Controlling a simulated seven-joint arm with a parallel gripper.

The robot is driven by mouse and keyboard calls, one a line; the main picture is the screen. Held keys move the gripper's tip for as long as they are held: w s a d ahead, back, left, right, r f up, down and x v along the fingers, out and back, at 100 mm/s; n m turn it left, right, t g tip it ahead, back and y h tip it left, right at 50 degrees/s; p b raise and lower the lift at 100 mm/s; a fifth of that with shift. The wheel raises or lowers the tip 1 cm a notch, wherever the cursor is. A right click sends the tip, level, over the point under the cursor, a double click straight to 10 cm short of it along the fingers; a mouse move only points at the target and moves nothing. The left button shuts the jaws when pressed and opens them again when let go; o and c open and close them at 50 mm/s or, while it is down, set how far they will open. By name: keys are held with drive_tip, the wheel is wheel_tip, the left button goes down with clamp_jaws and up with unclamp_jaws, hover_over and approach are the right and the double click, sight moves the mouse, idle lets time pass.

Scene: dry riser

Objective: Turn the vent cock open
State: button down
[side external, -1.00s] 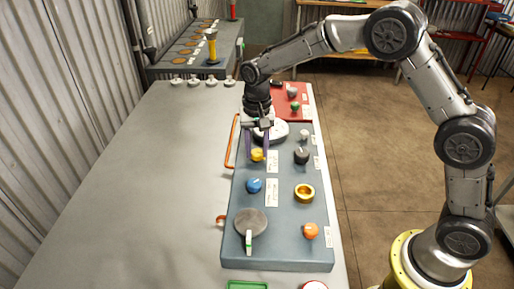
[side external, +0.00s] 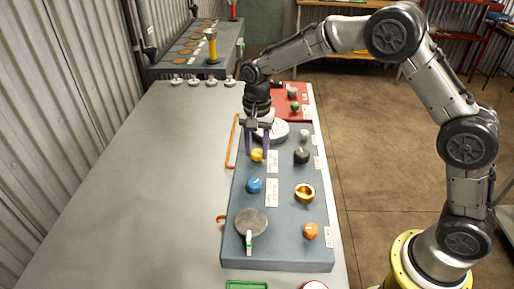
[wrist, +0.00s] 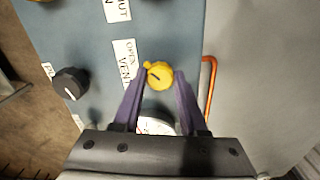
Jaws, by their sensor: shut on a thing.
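The vent cock is a round yellow knob (side external: 257,155) with a small lobe and a dark pointer line, on the blue-grey panel. It also shows in the wrist view (wrist: 159,77), beside a white label (wrist: 124,63) on which OPEN and part of VENT can be read. My gripper (side external: 258,153) points down over the knob, with its purple fingers on either side of it. In the wrist view my gripper (wrist: 161,76) is shut on the knob. The pointer line slants toward the lobe at the upper left.
A black knob (side external: 301,155), a blue knob (side external: 254,186), a gold ring-shaped knob (side external: 304,193) and an orange knob (side external: 311,231) stand on the same panel. A white round dial (wrist: 155,125) lies close behind the fingers. An orange rail (wrist: 208,88) runs along the panel edge.

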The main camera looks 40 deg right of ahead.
sight(257, 152)
drive_tip(key=shift+c, duration=2.2)
unclamp_jaws()
wheel_tip(257, 152, up, 14)
